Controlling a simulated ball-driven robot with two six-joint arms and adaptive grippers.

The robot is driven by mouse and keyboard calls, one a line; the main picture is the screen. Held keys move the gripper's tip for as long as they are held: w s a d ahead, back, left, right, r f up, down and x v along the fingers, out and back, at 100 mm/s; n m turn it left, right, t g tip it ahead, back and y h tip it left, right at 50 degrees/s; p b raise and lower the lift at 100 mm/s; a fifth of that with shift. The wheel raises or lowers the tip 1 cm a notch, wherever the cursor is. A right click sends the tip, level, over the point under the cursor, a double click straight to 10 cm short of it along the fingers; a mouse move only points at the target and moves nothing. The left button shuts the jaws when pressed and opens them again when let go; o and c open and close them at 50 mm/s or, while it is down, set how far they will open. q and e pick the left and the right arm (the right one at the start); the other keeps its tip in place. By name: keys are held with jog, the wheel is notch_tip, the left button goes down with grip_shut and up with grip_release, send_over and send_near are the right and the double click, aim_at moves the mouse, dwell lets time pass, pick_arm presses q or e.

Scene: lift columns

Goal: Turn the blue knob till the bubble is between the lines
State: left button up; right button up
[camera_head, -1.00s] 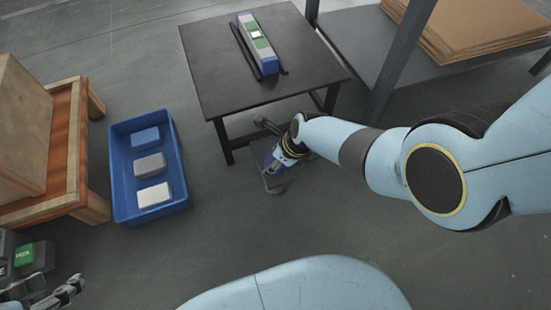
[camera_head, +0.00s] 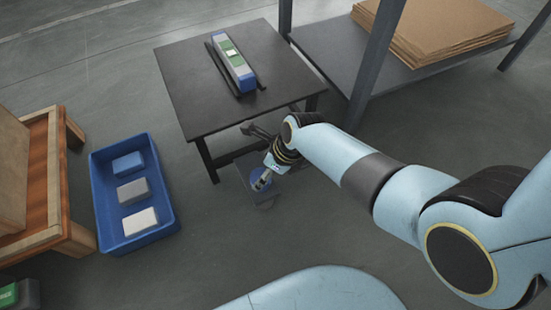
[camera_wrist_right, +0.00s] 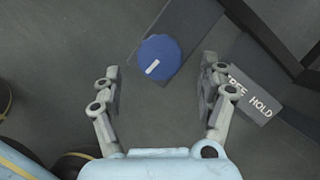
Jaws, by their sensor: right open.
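The blue knob (camera_wrist_right: 160,58) is round with a white bar mark, and sits on a dark bracket under the table. In the head view only part of the knob (camera_head: 258,182) shows beside my right gripper (camera_head: 262,186). In the right wrist view my right gripper (camera_wrist_right: 160,92) is open, with the knob ahead of and between its fingers, not touching them. On the table lies a level (camera_head: 232,62) with blue ends and a pale window on green; the bubble is too small to make out. My left gripper is out of view.
The black table (camera_head: 180,85) stands above the knob. A grey plate (camera_wrist_right: 258,98) lettered "HOLD" is close by the right finger. A blue crate (camera_head: 165,205) with several blocks is at left, near a wooden bench (camera_head: 62,190). A shelf with cardboard (camera_head: 440,30) is at back right.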

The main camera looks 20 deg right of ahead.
jog(key=v, duration=0.7)
jog(key=shift+f, duration=0.1)
